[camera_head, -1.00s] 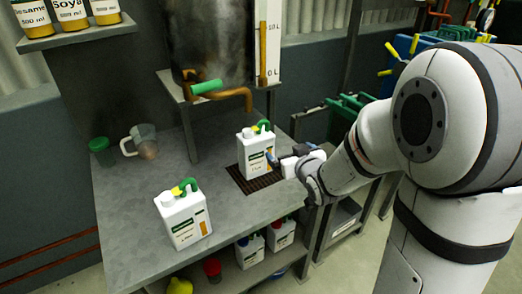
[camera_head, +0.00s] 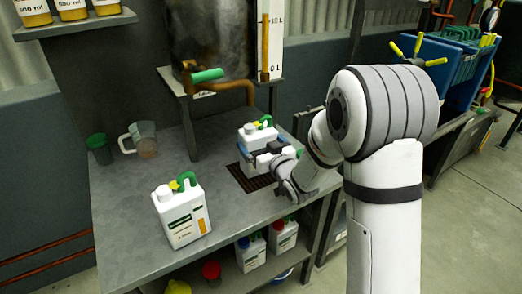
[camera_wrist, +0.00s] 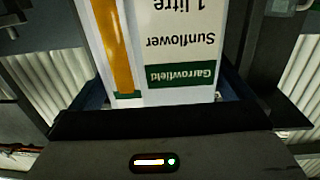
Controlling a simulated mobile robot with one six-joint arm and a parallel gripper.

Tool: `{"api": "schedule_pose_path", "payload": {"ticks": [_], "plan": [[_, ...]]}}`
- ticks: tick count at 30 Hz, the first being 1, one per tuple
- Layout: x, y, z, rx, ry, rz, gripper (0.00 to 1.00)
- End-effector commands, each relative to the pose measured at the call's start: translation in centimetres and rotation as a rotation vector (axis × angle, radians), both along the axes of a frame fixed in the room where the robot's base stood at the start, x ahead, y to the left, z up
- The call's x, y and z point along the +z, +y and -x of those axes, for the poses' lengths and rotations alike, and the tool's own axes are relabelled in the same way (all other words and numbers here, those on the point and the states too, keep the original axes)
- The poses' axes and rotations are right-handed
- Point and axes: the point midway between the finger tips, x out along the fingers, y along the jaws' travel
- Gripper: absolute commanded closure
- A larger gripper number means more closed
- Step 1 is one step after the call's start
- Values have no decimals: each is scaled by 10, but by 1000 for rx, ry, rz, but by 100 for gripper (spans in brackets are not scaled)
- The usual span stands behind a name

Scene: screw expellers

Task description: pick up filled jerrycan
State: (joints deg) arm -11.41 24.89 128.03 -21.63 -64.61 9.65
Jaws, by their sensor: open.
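A white jerrycan (camera_head: 259,137) with a green handle and a green label stands upright on the dark drain grate, below the tank spout. My gripper (camera_head: 262,153) is at this jerrycan, its fingers open on either side of the body. In the wrist view the jerrycan (camera_wrist: 180,45) fills the space between the fingers, its label reading "Garrowfield Sunflower 1 litre" upside down, with an orange strip beside it. Whether the fingers touch its sides cannot be told. A second white jerrycan (camera_head: 181,211) with a green handle and yellow spot stands on the table at front left.
The tank (camera_head: 208,45) with its green-handled tap (camera_head: 207,75) stands just behind the grate. A clear jug (camera_head: 141,139) and a green-lidded container (camera_head: 98,148) are at the back left. Several containers sit on the lower shelf (camera_head: 228,272). The table's middle is clear.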

Motion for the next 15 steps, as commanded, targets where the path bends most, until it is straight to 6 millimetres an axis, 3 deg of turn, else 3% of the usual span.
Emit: {"api": "schedule_pose_path", "payload": {"ticks": [8, 15], "plan": [[0, 3, -5, -1, 1, 1, 0], [0, 2, -5, -2, 1, 1, 18]]}}
